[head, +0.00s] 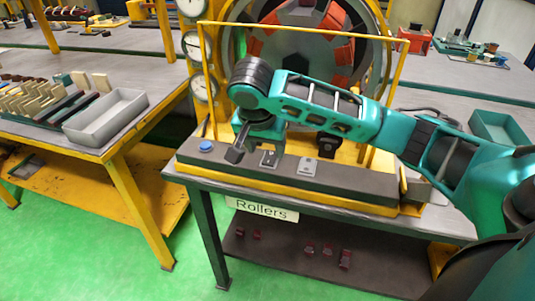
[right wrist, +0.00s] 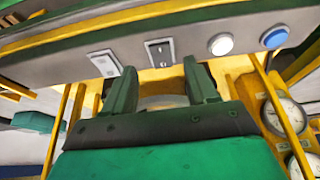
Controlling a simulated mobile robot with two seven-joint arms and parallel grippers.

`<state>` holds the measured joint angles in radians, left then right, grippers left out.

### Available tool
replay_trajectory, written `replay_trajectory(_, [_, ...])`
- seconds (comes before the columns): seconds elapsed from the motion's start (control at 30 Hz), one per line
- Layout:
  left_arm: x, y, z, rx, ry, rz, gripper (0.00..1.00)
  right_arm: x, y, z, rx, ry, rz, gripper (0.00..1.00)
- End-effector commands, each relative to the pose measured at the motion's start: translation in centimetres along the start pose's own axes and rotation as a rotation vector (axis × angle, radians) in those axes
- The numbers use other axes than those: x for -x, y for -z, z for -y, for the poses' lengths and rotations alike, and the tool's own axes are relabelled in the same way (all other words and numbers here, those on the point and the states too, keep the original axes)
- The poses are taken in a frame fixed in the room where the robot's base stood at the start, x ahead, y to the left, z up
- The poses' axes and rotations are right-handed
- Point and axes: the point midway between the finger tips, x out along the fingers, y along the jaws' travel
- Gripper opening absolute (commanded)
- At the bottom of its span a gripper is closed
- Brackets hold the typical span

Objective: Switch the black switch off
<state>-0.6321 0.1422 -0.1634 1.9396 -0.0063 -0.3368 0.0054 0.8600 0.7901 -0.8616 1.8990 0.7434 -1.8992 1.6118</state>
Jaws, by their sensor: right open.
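The black switch (right wrist: 160,53) sits on a small metal plate on the control panel, in the right wrist view. In the head view the plate (head: 269,159) shows just right of my right gripper. My right gripper (head: 236,153) is over the left part of the panel. In the right wrist view its two fingers (right wrist: 161,82) are apart with nothing between them, and the switch appears just beyond the gap. I cannot tell whether a finger touches the panel. The switch's on or off position is too small to tell. My left gripper is not in view.
A lighter switch plate (head: 307,167), a blue button (head: 206,146) and a white button (right wrist: 220,44) share the panel (head: 345,182). A yellow frame (head: 202,60) and dials (head: 193,45) stand close behind. A grey tray (head: 105,117) is on the left table.

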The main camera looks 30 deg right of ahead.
Motion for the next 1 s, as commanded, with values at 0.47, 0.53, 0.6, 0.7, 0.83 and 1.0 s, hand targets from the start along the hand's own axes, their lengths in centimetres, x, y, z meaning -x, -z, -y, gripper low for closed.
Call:
replay_trajectory(0.47, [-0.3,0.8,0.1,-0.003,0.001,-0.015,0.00,-4.5,0.0,0.0,0.001,0.001,0.000,0.57])
replay_trajectory(0.53, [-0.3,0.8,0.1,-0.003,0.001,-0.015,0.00,-4.5,0.0,0.0,0.001,0.001,0.000,0.57])
replay_trajectory(0.6, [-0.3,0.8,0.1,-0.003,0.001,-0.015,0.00,-4.5,0.0,0.0,0.001,0.001,0.000,0.57])
replay_trajectory(0.7, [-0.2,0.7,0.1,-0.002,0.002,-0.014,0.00,-4.5,0.0,0.0,0.001,0.001,0.000,0.53])
replay_trajectory(0.83, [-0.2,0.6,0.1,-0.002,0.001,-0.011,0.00,-4.5,0.0,0.0,0.001,0.001,0.000,0.40])
replay_trajectory(1.0, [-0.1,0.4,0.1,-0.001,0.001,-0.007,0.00,-4.5,0.0,0.1,0.001,0.001,0.000,0.24])
